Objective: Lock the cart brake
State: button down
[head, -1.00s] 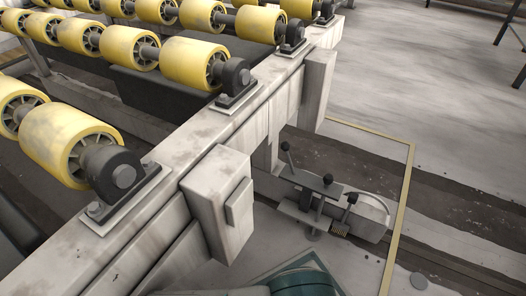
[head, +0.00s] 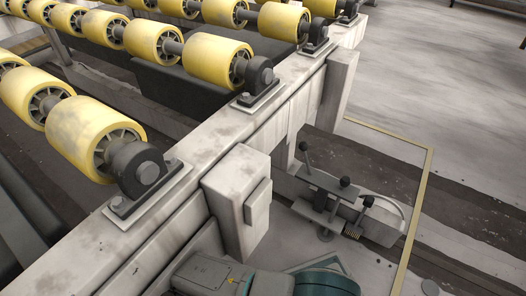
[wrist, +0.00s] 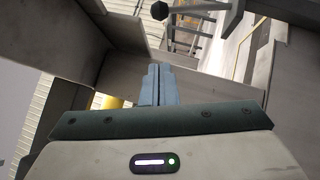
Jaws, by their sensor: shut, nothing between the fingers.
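The brake mechanism (head: 338,203) sits low beside the cart frame in the head view. It is a grey metal assembly with several black-knobbed levers, a spring and a curved grey guard. My gripper (wrist: 159,84) shows in the wrist view with its blue-grey fingers together and nothing between them. A dark knob (wrist: 160,10) on a grey bar shows beyond the fingertips, apart from them; I cannot tell which lever it belongs to. In the head view my arm enters at the bottom, and its fingers are out of sight.
The cart frame (head: 290,100) carries rows of yellow rollers (head: 95,135). A blocky grey post (head: 237,200) juts out between my arm and the rollers. In the wrist view, pale frame panels (wrist: 50,45) stand close around my fingers. The floor at right (head: 440,90) is clear.

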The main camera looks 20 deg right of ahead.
aim_at(306, 158)
jog(key=s+d+r+p, duration=0.3)
jog(key=d+p, duration=0.3)
jog(key=d, duration=0.4)
jog(key=shift+s+r, duration=0.15)
jog(key=shift+s, duration=0.2)
